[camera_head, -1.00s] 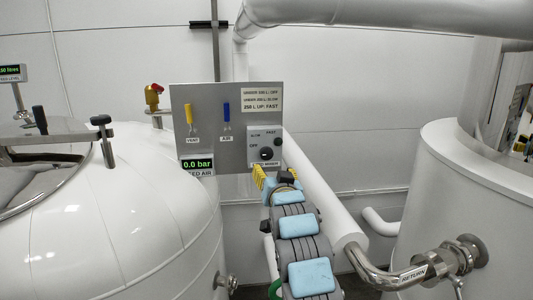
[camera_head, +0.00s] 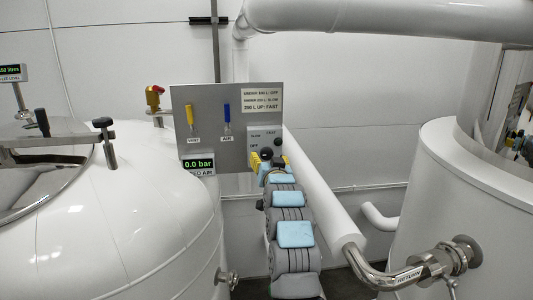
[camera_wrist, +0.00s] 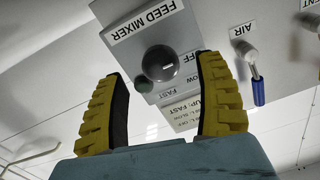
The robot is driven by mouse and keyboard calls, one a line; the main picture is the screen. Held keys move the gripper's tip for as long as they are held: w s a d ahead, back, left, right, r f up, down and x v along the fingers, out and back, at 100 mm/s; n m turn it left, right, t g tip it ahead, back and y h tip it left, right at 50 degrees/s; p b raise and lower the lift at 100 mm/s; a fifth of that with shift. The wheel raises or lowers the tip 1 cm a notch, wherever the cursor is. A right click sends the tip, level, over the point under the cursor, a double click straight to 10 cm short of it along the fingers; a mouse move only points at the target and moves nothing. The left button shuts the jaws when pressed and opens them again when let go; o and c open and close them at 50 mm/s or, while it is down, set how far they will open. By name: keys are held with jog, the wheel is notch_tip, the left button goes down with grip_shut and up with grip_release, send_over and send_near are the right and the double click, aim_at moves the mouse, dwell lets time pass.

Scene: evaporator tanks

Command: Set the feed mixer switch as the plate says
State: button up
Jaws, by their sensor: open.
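The feed mixer switch is a round dark knob (camera_wrist: 160,63) on a grey box marked OFF, SLOW and FAST; I cannot tell which mark it points to. In the head view the knob (camera_head: 266,153) is partly behind my gripper (camera_head: 270,160). In the wrist view, upside down, my gripper (camera_wrist: 165,72) is open, its yellow fingers on either side of the knob; contact is unclear. The rule plate (camera_head: 262,101) has three lines by litres: OFF, SLOW, and "250 L UP: FAST". The level display (camera_head: 10,72) reads "50 litres", its front cut off by the picture edge.
The grey panel (camera_head: 209,125) carries a yellow VENT handle (camera_head: 190,118), a blue AIR handle (camera_head: 227,116) and a 0.0 bar display (camera_head: 198,164). A white tank (camera_head: 150,230) stands left, another (camera_head: 430,190) right. A white pipe (camera_head: 325,200) runs close right of my arm.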

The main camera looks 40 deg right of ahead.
aim_at(267, 156)
jog(key=shift+w+d, duration=0.25)
jog(key=shift+w, duration=0.15)
jog(key=shift+w+d+r+p, duration=0.1)
jog(key=shift+w+d+p, duration=0.25)
jog(key=shift+w, duration=0.15)
jog(key=shift+x, duration=0.95)
jog(key=shift+a, duration=0.1)
jog(key=c, duration=1.2)
